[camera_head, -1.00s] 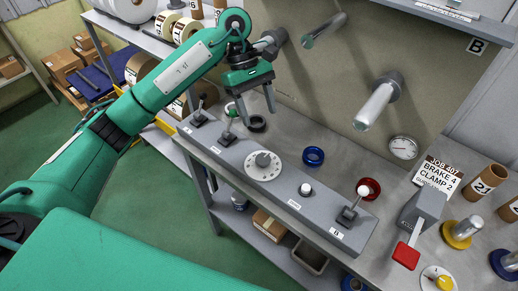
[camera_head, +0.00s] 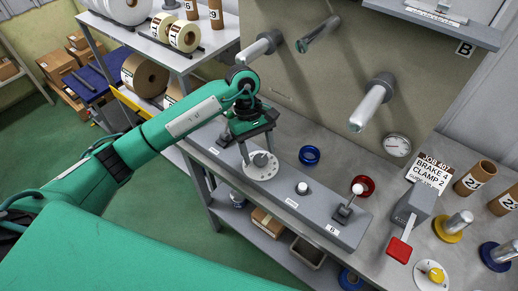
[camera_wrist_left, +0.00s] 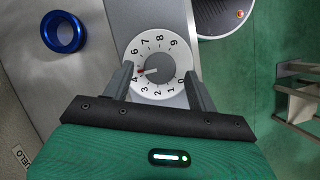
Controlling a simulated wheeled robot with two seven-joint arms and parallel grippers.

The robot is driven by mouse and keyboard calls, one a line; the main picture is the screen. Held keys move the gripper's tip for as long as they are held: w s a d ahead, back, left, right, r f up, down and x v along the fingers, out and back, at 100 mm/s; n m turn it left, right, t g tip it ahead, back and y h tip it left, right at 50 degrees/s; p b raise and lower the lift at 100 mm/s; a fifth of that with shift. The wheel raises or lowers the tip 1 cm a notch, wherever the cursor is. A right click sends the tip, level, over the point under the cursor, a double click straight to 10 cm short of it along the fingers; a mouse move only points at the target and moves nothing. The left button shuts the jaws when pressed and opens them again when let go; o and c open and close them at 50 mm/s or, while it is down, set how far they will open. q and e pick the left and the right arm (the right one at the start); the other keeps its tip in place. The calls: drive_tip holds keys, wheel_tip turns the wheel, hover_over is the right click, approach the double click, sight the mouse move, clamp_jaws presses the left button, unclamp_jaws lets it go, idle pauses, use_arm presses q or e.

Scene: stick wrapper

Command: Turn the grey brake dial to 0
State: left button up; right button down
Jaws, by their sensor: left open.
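The brake dial (camera_head: 261,170) is a white numbered disc with a grey knob, set on the grey console on the bench. In the left wrist view the dial (camera_wrist_left: 158,48) shows its red pointer tip turned to about 4; part of the scale there is beside my finger. My left gripper (camera_head: 257,154) is over the dial, pointing down. In the left wrist view my left gripper (camera_wrist_left: 158,74) is open, with one finger on each side of the knob; I cannot tell whether they touch the dial. My right gripper is not in view.
Along the console (camera_head: 307,206) stand a white button (camera_head: 302,188) and a black lever with a white knob (camera_head: 357,190). Blue (camera_head: 309,155) and red rings lie behind it. A red-handled lever (camera_head: 399,250) and a yellow knob (camera_head: 436,275) are at right. Metal spindles (camera_head: 371,105) stick out above.

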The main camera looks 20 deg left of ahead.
use_arm(q)
drive_tip(key=shift+s+d+f, duration=0.15)
drive_tip(key=shift+f, duration=0.4)
drive_tip(key=c, duration=1)
drive_tip(key=shift+o, duration=0.2)
